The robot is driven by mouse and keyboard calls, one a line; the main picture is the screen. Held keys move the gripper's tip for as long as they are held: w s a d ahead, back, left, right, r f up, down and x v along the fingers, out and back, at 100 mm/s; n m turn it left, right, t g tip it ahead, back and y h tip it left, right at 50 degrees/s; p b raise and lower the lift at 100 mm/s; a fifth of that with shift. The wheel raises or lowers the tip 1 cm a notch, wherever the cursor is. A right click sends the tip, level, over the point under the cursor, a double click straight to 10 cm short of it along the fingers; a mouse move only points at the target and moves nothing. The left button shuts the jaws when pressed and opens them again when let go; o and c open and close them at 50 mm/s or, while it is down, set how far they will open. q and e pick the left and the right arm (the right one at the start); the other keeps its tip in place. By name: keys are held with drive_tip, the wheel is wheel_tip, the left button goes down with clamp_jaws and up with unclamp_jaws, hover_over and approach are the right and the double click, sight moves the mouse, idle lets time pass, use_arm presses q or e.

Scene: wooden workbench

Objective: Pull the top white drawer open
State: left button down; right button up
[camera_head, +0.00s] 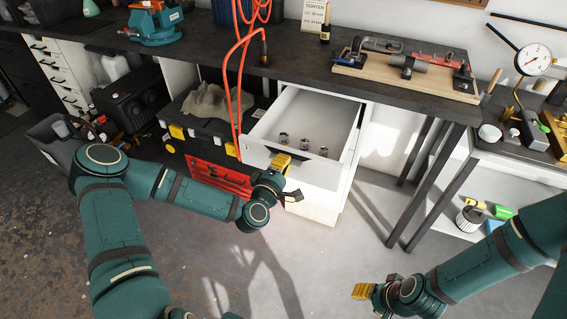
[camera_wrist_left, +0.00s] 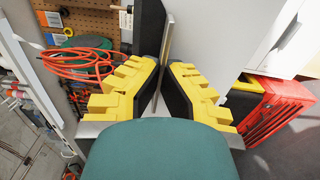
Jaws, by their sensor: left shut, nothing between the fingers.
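The top white drawer (camera_head: 333,116) is pulled well out from the white cabinet under the workbench in the head view. Several small metal parts (camera_head: 308,144) lie inside it. My left gripper (camera_head: 281,162) is at the outer side of the drawer front, overlapping its top edge and hiding part of it. Its yellow fingers also show in the left wrist view (camera_wrist_left: 166,68), shut with nothing held; a pale panel edge runs just beyond their tips. I cannot tell whether they touch the drawer. My right gripper (camera_head: 366,292) is low at the right, over the floor, away from the drawer.
The workbench (camera_head: 300,62) carries a blue vise (camera_head: 154,24) and a wooden board with a clamp (camera_head: 405,74). A side table (camera_head: 515,172) stands at the right. The floor in front is clear.

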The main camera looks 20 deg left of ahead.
use_arm(q)
drive_tip(key=c, duration=1.2)
unclamp_jaws()
drive_tip(key=shift+o, duration=0.2)
drive_tip(key=shift+s, duration=0.1)
drive_tip(key=s, duration=0.7)
drive_tip(key=shift+s, duration=0.15)
drive_tip(key=shift+a, duration=0.1)
drive_tip(key=s+d+f+m+g+h, duration=0.5)
drive_tip(key=d+f+m+g, duration=0.4)
drive_tip(key=d, duration=0.3)
drive_tip(key=s+f+m+g+y, duration=0.1)
drive_tip(key=s+f+m+g, duration=0.5)
drive_tip(key=s, duration=0.4)
drive_tip(key=shift+s+f+m+g+y, duration=0.2)
drive_tip(key=shift+m+g+y, duration=0.25)
drive_tip(key=shift+g, duration=0.25)
